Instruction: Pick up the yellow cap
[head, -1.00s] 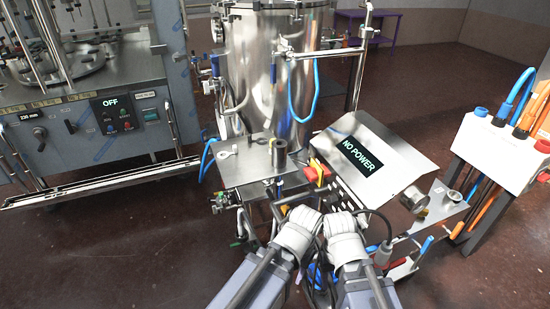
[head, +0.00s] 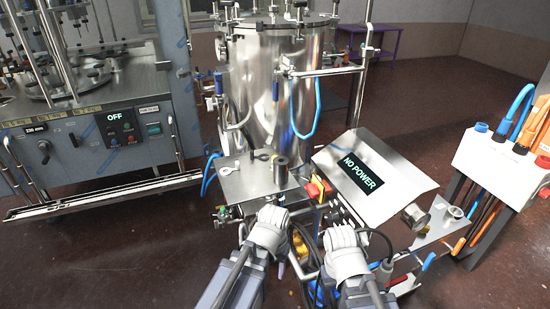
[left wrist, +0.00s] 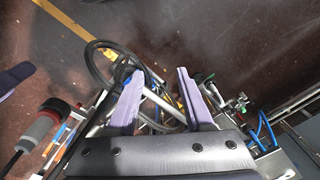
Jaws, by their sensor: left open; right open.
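A small yellow-orange object (head: 300,246) shows low between my two grippers, among dark hoses below the steel machine. It is partly hidden, and I cannot tell for sure that it is the yellow cap. My left gripper (head: 270,213) is just to its left and above it in the head view, apart from it. In the left wrist view its two pale fingers (left wrist: 157,95) stand open, with only hoses and pipes beyond. My right gripper (head: 342,236) is to the right of the yellow object; its fingertips are hard to make out.
A steel tank (head: 275,85) stands behind a small metal shelf (head: 240,184). A tilted panel reading NO POWER (head: 360,172) and a red-yellow switch (head: 318,188) sit close ahead of my grippers. A white box with cables (head: 497,160) stands at right. Open floor (head: 110,235) lies at left.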

